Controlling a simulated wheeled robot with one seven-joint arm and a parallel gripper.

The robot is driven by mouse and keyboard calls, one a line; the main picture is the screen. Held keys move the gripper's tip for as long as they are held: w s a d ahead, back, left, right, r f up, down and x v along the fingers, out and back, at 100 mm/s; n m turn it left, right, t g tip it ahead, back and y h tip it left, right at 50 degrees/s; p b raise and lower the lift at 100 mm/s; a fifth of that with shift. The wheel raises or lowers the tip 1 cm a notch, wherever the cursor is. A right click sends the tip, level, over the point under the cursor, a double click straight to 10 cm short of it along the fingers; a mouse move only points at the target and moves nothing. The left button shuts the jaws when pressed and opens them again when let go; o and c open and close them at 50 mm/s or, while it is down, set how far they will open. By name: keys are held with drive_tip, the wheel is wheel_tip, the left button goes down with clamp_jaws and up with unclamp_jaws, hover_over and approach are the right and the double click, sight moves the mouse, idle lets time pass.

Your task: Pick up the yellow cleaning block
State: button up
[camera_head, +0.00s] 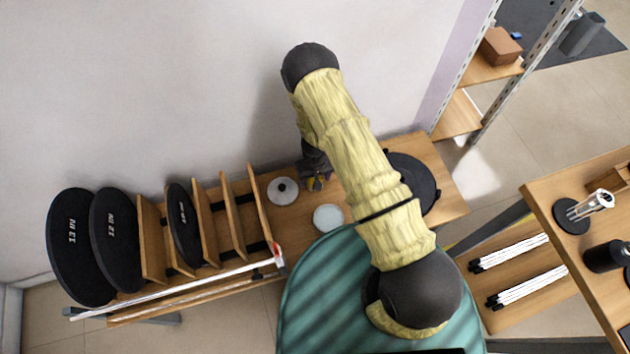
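My gripper (315,183) is small and dark at the far end of my arm, pointing down over the wooden bench (286,222) by the wall. A small yellow patch (317,185) shows at its fingertips. I cannot tell whether this is the yellow cleaning block or part of the gripper. No other yellow block is clearly visible. The finger opening is too small and partly hidden to read.
Left of my gripper are a white disc with a dark knob (283,190) and a wooden rack (231,217) with black plates. A pale round disc (328,217) lies in front. A black round pan (413,186) is to the right, partly behind my arm.

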idle(0.5)
drive_tip(key=c, duration=1.1)
drive_tip(key=shift+o, duration=0.2)
wheel_tip(320, 180, up, 10)
drive_tip(key=shift+p, duration=0.7)
